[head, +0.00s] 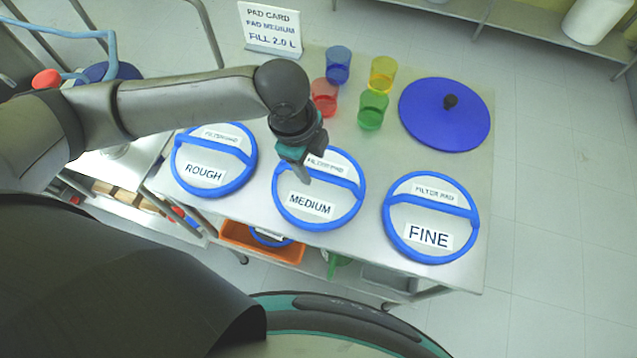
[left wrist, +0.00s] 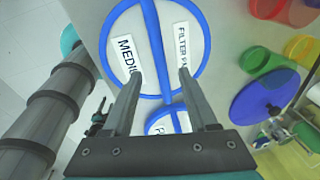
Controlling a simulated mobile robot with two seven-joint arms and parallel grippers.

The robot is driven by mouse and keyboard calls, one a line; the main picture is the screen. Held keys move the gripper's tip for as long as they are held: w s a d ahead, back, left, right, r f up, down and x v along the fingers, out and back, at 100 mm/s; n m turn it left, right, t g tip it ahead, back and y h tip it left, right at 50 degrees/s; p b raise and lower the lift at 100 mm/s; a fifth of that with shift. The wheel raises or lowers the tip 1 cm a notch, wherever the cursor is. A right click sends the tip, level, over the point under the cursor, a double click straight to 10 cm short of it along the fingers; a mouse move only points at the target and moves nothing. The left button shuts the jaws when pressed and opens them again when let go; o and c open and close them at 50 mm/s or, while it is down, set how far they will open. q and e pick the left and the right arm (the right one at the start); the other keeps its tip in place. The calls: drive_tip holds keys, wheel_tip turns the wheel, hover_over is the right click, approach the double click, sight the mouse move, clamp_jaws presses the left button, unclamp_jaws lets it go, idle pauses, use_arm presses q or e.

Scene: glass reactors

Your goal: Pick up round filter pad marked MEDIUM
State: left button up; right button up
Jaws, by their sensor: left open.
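The round filter pad marked MEDIUM (head: 310,207) lies on the metal table, white with a blue rim and a blue bar across its middle. My left gripper (head: 304,174) is above this pad, over its bar. In the left wrist view, the MEDIUM pad (left wrist: 192,75) is ahead of the two fingers, and its blue bar runs between the open fingertips (left wrist: 160,80). Nothing is held. I cannot tell the exact gap between fingertips and bar. The ROUGH pad (head: 205,174) lies to the left and the FINE pad (head: 428,237) to the right. My right gripper is not in view.
Blue (head: 338,65), yellow (head: 383,74), red (head: 324,98) and green (head: 372,110) cups stand behind the pads. A blue lid (head: 445,115) lies at the back right. An orange bin (head: 262,243) is below the table's front edge.

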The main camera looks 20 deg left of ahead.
sight(318, 173)
use_arm(q)
drive_tip(key=shift+w+d+f+b, duration=0.15)
drive_tip(key=shift+d+f, duration=0.05)
drive_tip(key=shift+f, duration=0.75)
drive_tip(key=shift+w+d+f+b, duration=0.1)
drive_tip(key=shift+d+f+b, duration=0.1)
drive_tip(key=shift+f, duration=0.8)
drive_tip(key=shift+w+d+f+b, duration=0.1)
drive_tip(key=shift+w+d+f, duration=0.1)
drive_tip(key=shift+f, duration=0.75)
drive_tip(key=shift+s, duration=0.1)
drive_tip(key=shift+c, duration=0.4)
clamp_jaws()
